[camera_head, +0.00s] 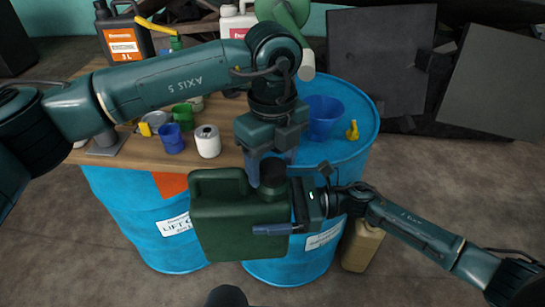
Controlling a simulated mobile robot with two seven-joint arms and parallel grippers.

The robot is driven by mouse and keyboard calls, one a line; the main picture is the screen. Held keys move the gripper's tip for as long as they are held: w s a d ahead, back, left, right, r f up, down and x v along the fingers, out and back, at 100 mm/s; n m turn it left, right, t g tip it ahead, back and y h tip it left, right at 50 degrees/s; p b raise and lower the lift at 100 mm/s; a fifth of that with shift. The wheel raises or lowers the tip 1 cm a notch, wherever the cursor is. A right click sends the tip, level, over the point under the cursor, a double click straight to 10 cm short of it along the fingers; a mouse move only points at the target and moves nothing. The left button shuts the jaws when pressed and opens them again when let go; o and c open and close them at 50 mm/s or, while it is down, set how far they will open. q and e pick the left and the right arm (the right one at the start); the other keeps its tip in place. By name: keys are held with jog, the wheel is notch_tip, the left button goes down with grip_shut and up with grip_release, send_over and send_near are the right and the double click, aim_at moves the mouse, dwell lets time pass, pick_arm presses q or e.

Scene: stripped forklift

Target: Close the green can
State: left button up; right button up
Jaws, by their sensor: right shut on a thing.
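The dark green can (226,219) is upright in front of the blue barrels, with its handle at the upper left. A dark round cap (272,172) is at its top right; I cannot tell whether it is seated. My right gripper (272,226) comes from the right and is shut on the can. One blue finger lies across its front; the other is hidden. My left gripper (271,165) points down from above, its fingers apart on either side of the cap. I cannot tell whether they touch it.
A wooden board (225,160) on blue barrels (160,215) holds a blue cup (172,138), a green cup (183,116), a white roll (207,141) and a black oil canister (125,39). A blue funnel (322,117) stands right. A tan canister (361,246) is below.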

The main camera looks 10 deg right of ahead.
pick_arm(q)
jog(key=c, duration=0.9)
jog(key=m, duration=1.2)
jog(key=shift+m, duration=0.4)
jog(key=m, duration=0.4)
jog(key=shift+m, duration=0.3)
jog(key=m, duration=0.4)
jog(key=shift+w+a, duration=0.1)
jog(key=m, duration=0.7)
jog(key=shift+m, duration=0.3)
jog(key=o, duration=0.7)
jog(key=shift+c, duration=0.2)
jog(key=o, duration=0.5)
